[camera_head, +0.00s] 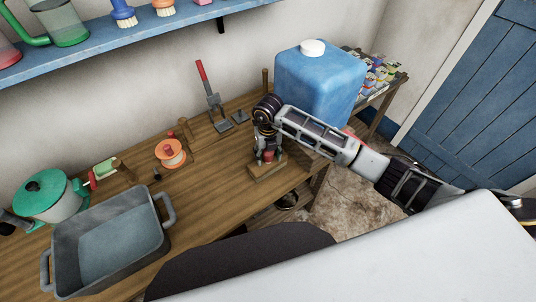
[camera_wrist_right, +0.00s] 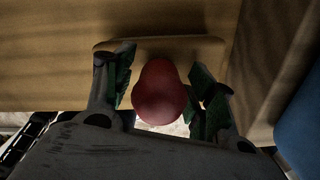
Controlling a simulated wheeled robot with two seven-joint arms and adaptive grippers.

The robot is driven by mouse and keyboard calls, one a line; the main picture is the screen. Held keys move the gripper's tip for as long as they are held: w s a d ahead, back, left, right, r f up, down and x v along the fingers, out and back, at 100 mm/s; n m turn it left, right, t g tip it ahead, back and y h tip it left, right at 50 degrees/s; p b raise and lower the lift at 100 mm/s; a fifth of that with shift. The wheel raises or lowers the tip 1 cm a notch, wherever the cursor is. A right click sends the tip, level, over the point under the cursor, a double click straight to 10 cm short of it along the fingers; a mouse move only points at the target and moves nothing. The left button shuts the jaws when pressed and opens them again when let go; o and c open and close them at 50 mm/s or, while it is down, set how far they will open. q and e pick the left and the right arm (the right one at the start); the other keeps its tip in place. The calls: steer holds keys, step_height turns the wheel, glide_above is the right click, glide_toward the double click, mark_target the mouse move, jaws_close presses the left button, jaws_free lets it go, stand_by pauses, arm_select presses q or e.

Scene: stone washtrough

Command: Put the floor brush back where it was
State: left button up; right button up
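A wooden block with a red knob (camera_head: 267,171), which I take for the floor brush, is at the front right of the workbench; I see no bristles. My right gripper (camera_head: 268,153) is over it, fingers down around the knob. In the right wrist view, the red knob (camera_wrist_right: 160,94) lies between the green finger pads, with the block (camera_wrist_right: 185,45) behind it. Narrow gaps show between the pads and the knob, so the right gripper looks open. I cannot tell whether the block touches the bench. My left gripper is out of view.
The bench (camera_head: 205,165) also bears a grey basin (camera_head: 105,240), a green-lidded pot (camera_head: 48,196), an orange spool (camera_head: 171,154) and a red-handled tool (camera_head: 212,98). A blue jug (camera_head: 318,82) stands close behind my right arm. Brushes (camera_head: 123,14) sit on the blue shelf.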

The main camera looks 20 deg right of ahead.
steer(key=shift+r, duration=0.1)
stand_by(0.3)
steer(key=shift+r, duration=0.2)
step_height(320, 180, up, 12)
steer(key=shift+f+b, duration=0.15)
steer(key=shift+b, duration=0.8)
